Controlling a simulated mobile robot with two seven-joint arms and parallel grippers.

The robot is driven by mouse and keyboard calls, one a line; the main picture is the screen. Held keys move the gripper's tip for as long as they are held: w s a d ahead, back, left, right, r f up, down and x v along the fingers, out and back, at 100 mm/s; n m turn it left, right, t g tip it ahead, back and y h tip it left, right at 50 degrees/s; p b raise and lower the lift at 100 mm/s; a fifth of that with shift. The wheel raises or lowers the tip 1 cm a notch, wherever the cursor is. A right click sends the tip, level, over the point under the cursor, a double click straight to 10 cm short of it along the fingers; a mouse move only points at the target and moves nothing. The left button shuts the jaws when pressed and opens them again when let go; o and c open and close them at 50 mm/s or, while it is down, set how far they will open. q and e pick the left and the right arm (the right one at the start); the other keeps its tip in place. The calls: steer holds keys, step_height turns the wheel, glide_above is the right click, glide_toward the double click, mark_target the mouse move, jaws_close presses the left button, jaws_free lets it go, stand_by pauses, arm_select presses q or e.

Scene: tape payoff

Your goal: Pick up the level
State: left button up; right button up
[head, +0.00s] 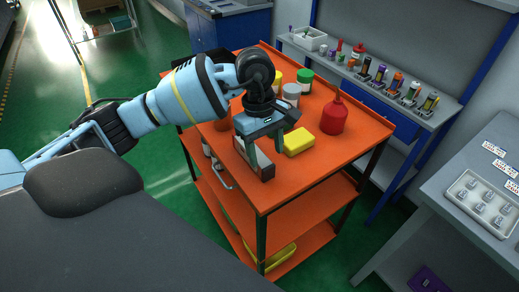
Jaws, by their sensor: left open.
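My left gripper (262,146) is over the orange cart's top (305,182), pointing down with its fingers apart. Below and between the fingers is a dark and pale block-like object (263,168), partly hidden by the gripper; I cannot tell whether they touch. A yellow block (298,141) lies on the cart top just right of the gripper. No object is clearly recognisable as the level. My right gripper is not in view.
A red bottle (333,117) and several capped containers stand behind on the cart. A grey shelf (380,89) with small bottles runs along the wall. A grey bench (480,195) with a white tray is at right. The cart's front right top is clear.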

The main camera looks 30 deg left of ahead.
arm_select(q)
steer(key=a+r, duration=0.1)
steer(key=w+a+y, duration=0.1)
steer(key=a, duration=0.1)
steer(key=w+a+r+y, duration=0.1)
steer(key=shift+a+r+t, duration=0.3)
steer(key=shift+a, duration=0.05)
steer(key=shift+f, duration=0.3)
step_height(320, 180, down, 2)
steer(key=shift+s, duration=0.1)
steer(key=shift+s+f+p, duration=0.15)
steer(key=shift+f, duration=1.15)
steer(key=shift+s+f+p, duration=0.1)
steer(key=shift+f+p, duration=0.05)
steer(key=shift+f, duration=1.15)
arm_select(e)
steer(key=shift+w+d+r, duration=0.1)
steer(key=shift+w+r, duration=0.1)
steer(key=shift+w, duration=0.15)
arm_select(q)
steer(key=shift+c, duration=0.5)
steer(key=c, duration=1.1)
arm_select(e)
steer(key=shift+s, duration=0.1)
arm_select(q)
steer(key=shift+r, duration=0.1)
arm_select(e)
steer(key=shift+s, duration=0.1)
